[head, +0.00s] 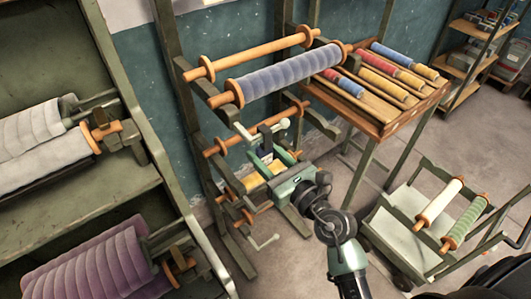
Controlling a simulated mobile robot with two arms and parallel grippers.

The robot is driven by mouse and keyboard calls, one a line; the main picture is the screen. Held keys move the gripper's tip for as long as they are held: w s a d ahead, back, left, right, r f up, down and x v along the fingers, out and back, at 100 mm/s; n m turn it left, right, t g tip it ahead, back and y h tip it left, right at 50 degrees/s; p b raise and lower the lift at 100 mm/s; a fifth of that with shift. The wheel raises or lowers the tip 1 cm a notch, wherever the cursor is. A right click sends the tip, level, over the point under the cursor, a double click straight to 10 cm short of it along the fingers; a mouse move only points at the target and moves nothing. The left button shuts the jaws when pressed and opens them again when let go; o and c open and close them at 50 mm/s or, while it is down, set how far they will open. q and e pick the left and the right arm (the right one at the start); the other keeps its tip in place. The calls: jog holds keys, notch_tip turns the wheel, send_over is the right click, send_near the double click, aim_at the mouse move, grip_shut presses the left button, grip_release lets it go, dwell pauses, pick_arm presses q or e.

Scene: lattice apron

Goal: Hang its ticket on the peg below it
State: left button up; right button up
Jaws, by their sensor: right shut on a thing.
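My right gripper (264,172) reaches in from the lower right to the green upright rack. Pale knobbed pegs or handles (285,123) show on the rack below that roll, close above the gripper. Which of them is the peg I cannot tell. My left gripper is not in view.
A bare wooden roller (250,53) lies beside the blue-grey roll. A slanted wooden tray (376,130) with several coloured rolls stands right of the rack. A low cart (393,232) with two rolls stands lower right. Shelves with pale and purple cloth rolls (90,262) fill the left.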

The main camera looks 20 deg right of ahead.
jog(key=o, duration=1.4)
jog(key=shift+o, duration=0.2)
